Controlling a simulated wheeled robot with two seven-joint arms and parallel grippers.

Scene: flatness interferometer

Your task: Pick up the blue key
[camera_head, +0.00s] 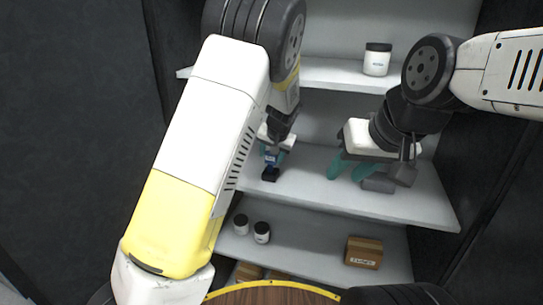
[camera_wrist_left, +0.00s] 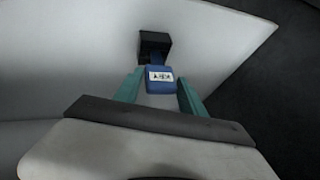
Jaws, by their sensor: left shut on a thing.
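The blue key (camera_wrist_left: 161,85) has a blue head with a white label and sits between the teal fingers of my left gripper (camera_wrist_left: 160,90) in the left wrist view. Its far end meets a small black block (camera_wrist_left: 154,44) on the shelf; I cannot tell whether it is still in it. In the head view the key (camera_head: 271,160) and the black block (camera_head: 270,174) show below my left gripper (camera_head: 274,152), over the middle shelf. My right gripper (camera_head: 350,168) has its teal fingers apart, over the same shelf to the right, with nothing seen between them.
The middle shelf (camera_head: 425,200) holds a grey object (camera_head: 378,184) beside my right gripper. A white jar with a dark lid (camera_head: 377,60) stands on the upper shelf. Two small jars (camera_head: 262,232) and a cardboard box (camera_head: 364,253) are on the lower shelf. Dark walls flank the shelves.

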